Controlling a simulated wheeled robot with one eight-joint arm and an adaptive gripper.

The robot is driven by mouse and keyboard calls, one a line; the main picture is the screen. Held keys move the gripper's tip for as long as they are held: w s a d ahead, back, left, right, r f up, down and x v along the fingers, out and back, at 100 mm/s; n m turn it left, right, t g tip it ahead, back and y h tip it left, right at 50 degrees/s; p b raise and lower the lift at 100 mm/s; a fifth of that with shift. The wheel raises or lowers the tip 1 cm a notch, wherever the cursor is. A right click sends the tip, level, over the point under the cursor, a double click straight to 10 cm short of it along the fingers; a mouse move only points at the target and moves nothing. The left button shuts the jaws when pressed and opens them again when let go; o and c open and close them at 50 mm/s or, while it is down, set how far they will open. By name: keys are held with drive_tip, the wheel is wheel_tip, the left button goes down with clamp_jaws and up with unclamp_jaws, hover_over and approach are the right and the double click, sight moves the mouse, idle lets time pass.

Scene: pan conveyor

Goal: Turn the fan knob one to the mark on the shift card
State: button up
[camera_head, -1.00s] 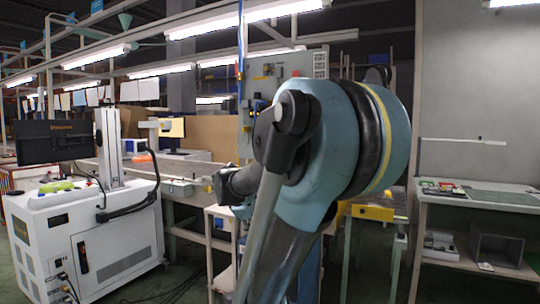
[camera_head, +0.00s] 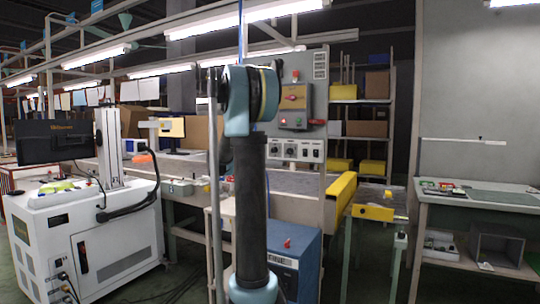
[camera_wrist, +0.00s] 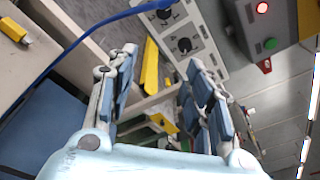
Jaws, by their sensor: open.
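A row of dark round knobs (camera_head: 291,150) on pale plates sits low on the grey control panel (camera_head: 316,110) in the head view. I cannot tell which one is fan knob one. In the wrist view, two black knobs show on a tilted pale plate, one (camera_wrist: 185,45) ahead of the fingers and another (camera_wrist: 165,14) further up. Their marks are too small to read. My gripper (camera_wrist: 161,60) is open and empty, apart from the knobs. It is not seen in the head view. A small pale card (camera_head: 321,65) hangs high on the panel; I cannot tell whether it is the shift card.
A box with red and green buttons (camera_head: 297,122) sits above the knobs. A blue cable (camera_wrist: 85,42) crosses the wrist view. Yellow guards (camera_head: 341,188) stand right of the panel. A blue cabinet (camera_head: 305,255) stands below. A white machine cart (camera_head: 85,240) is at left.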

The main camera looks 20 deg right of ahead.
drive_tip(key=w+d+r+n, duration=0.1)
drive_tip(key=w+d+n, duration=0.2)
drive_tip(key=w+d, duration=1)
drive_tip(key=shift+w+d+t+h, duration=0.2)
drive_tip(key=shift+d+t+h, duration=0.2)
drive_tip(key=shift+d, duration=0.3)
drive_tip(key=shift+r, duration=0.1)
drive_tip(key=c, duration=1.1)
